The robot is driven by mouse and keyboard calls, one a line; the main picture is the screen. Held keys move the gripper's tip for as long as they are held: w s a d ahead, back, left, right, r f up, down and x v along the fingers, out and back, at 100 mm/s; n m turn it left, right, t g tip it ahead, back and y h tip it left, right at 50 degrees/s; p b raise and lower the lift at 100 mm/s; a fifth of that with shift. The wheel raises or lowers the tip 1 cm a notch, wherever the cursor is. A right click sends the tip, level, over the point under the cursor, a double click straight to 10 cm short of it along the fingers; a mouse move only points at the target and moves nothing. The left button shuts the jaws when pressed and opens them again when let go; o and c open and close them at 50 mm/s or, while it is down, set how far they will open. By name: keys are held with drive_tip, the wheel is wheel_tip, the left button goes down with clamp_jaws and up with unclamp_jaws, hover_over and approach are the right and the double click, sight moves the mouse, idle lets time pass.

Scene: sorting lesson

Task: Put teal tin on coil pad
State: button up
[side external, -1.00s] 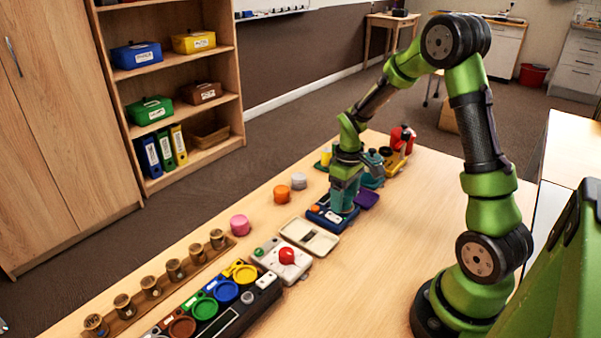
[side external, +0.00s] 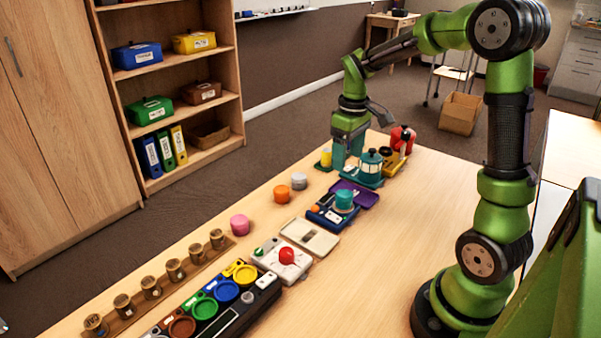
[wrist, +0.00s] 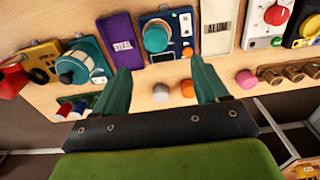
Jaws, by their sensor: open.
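The teal tin (side external: 344,199) stands upright on a blue device with a round pad (side external: 327,217), which may be the coil pad; no readable label confirms it. The tin also shows in the wrist view (wrist: 155,38), on the blue device (wrist: 186,24) with a small screen. My gripper (side external: 347,152) is open and empty, beyond the tin and above the table, close to the teal lantern-like device in the side view. In the wrist view its two teal fingers (wrist: 160,80) are spread apart, and the tin lies clear of them.
The purple STEEL plate (side external: 359,194) and teal lantern-like device (side external: 371,166) stand beyond the tin. Orange (side external: 282,194), grey (side external: 299,181) and pink (side external: 240,225) tins stand to the left. A cream tray (side external: 309,237) is nearer the camera. The table's right side is clear.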

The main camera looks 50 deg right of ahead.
drive_tip(key=s+a+r+m+t, duration=0.1)
drive_tip(key=s+a+r+t, duration=0.1)
drive_tip(key=a, duration=0.4)
drive_tip(key=s+a+r+m+t+y, duration=0.1)
drive_tip(key=s+a+r+t, duration=0.1)
drive_tip(key=s+a, duration=0.3)
drive_tip(key=s+a+r+m+t+y, duration=0.1)
drive_tip(key=s+a+r+t, duration=0.2)
drive_tip(key=a, duration=0.3)
drive_tip(key=shift+s+a+r+m, duration=0.35)
drive_tip(key=shift+s+r+m, duration=0.05)
drive_tip(key=shift+s+r, duration=0.15)
drive_tip(key=shift+w, duration=0.1)
